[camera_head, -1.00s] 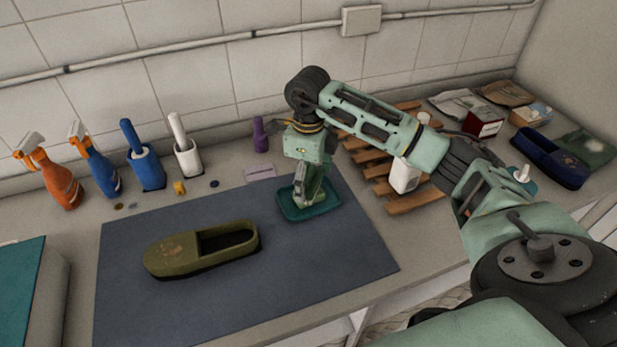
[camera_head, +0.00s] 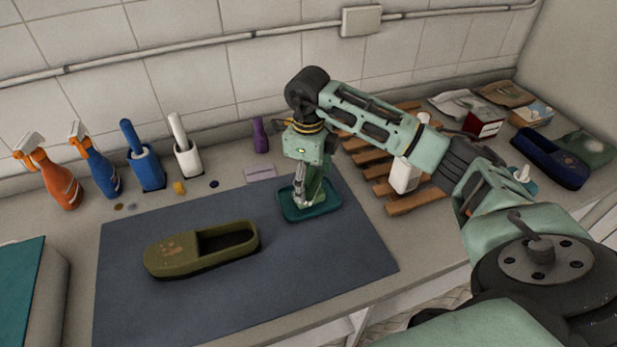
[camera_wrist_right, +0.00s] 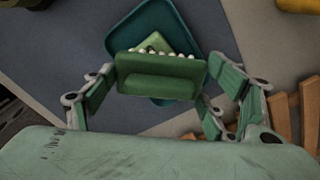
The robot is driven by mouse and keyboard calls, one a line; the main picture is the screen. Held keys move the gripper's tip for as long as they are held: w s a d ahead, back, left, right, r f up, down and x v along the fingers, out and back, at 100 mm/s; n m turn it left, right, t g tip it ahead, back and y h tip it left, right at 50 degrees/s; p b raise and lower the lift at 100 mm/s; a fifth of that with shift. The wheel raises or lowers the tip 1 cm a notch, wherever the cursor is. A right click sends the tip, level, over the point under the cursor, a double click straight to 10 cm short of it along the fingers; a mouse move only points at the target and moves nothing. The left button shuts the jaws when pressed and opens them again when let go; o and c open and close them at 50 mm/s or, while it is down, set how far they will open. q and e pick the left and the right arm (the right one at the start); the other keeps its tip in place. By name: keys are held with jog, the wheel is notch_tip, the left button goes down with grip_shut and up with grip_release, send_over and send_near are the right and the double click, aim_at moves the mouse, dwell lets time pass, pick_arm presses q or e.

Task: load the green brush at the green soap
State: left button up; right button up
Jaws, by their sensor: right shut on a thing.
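My right gripper (camera_head: 309,194) is over the teal soap dish (camera_head: 326,208) on the dark mat and points down. In the right wrist view my right gripper (camera_wrist_right: 160,78) is shut on the green brush (camera_wrist_right: 160,85), whose pale bristles show along its far edge. The light green soap (camera_wrist_right: 153,44) lies in the teal dish (camera_wrist_right: 127,28), right by the bristles. I cannot tell for sure whether the bristles touch the soap. In the head view the gripper hides most of the brush and soap. My left gripper is not in view.
An olive shoe (camera_head: 202,248) lies on the dark mat (camera_head: 240,300), left of the dish. Spray bottles (camera_head: 95,165) and holders with handles stand along the wall. A wooden slatted rack (camera_head: 392,185) and a white bottle (camera_head: 405,174) are on the right. The mat's front is clear.

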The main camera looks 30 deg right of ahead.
aim_at(308, 174)
jog(key=shift+r+p, duration=2)
jog(key=shift+r, duration=1.5)
